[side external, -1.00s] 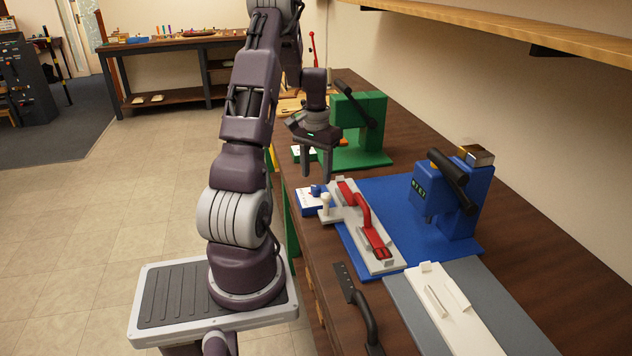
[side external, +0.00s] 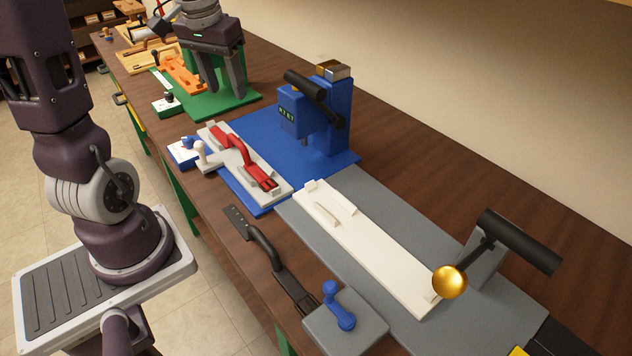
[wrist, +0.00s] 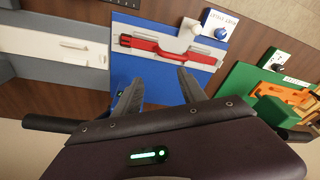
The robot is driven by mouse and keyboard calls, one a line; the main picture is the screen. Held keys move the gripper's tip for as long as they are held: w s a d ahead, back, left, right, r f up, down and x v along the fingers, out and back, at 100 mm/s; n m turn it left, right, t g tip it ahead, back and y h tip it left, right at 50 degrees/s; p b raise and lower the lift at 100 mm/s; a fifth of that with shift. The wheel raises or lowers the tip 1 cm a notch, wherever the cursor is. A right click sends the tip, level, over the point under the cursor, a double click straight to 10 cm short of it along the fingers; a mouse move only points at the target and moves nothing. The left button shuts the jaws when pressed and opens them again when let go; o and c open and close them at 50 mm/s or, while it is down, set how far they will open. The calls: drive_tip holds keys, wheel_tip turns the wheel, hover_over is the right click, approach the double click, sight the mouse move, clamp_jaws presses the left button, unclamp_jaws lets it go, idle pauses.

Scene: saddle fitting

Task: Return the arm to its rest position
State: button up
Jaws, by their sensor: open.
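My gripper (side external: 226,94) hangs with its fingers pointing down near the green station at the back of the bench in the side view. Its two fingers are apart with nothing between them. In the wrist view the spread fingers (wrist: 158,80) show in front of the blue mat, also empty.
A blue press (side external: 325,125) with a black lever stands behind the holder. The green mat (side external: 210,105) carries an orange part (side external: 180,72). Bare wood runs along the wall.

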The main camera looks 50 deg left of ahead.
drive_tip(key=s+d+r+m+t, duration=0.1)
drive_tip(key=s+d, duration=0.3)
drive_tip(key=d, duration=0.3)
drive_tip(key=s+d+r+m+t, duration=0.1)
drive_tip(key=s+d+m, duration=0.1)
drive_tip(key=s+d, duration=0.2)
drive_tip(key=s+d+r+m+t+h, duration=0.1)
drive_tip(key=s+d, duration=0.3)
drive_tip(key=d, duration=0.6)
drive_tip(key=shift+r+m+t, duration=0.4)
drive_tip(key=shift+r+m, duration=0.2)
drive_tip(key=shift+m, duration=0.1)
